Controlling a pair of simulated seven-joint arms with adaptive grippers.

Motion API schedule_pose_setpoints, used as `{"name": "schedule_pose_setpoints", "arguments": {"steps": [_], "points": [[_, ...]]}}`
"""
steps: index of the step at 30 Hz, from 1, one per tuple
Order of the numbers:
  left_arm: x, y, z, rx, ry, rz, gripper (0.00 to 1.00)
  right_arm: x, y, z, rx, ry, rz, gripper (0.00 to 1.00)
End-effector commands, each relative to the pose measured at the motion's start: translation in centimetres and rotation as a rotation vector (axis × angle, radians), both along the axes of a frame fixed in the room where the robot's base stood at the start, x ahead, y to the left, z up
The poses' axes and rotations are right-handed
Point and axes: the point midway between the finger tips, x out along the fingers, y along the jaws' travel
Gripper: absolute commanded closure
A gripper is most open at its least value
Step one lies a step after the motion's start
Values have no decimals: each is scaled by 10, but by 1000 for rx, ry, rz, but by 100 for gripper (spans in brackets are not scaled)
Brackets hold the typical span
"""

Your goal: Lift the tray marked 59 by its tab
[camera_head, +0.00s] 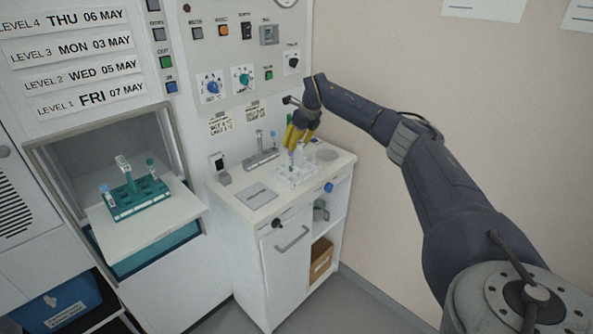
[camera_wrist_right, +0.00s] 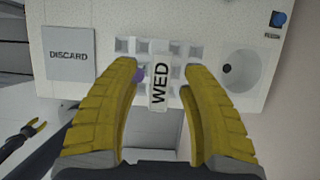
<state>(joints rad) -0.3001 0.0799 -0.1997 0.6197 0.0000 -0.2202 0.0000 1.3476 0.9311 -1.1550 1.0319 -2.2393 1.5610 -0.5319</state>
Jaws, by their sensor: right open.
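I cannot read the number 59 in either view. A white rack (camera_head: 297,175) stands on the cabinet top, with an upright tag reading WED (camera_wrist_right: 160,82) in the right wrist view. My right gripper (camera_head: 296,146) is above this rack, pointing down. In the wrist view its yellow fingers (camera_wrist_right: 161,75) are open, one on each side of the tag and apart from it. A purple-capped tube (camera_wrist_right: 139,75) is beside the left finger. A small yellow-tipped gripper, apparently my left one (camera_wrist_right: 34,129), shows at lower left; its jaws are too small to judge.
A teal rack (camera_head: 137,200) with tubes and a tag stands on a pulled-out shelf (camera_head: 150,228). A grey rack (camera_head: 262,160) stands behind the white one. A DISCARD plate (camera_wrist_right: 69,53) and a round well (camera_wrist_right: 240,68) flank the white rack. The panel wall rises close behind.

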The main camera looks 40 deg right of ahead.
Motion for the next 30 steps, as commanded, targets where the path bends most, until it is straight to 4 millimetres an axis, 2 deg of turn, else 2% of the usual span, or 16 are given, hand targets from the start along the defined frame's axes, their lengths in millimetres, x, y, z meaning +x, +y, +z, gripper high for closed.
{"name": "schedule_pose_setpoints", "arguments": {"steps": [7,8,20,30], "points": [[0,0,0,0,0,0,56,1,0,-3,0,0,0,55],[0,0,0,0,0,0,56,1,0,-3,0,0,0,52],[0,0,0,0,0,0,56,1,0,-3,0,0,0,99],[0,0,0,0,0,0,56,1,0,-2,0,-1,0,100]]}}
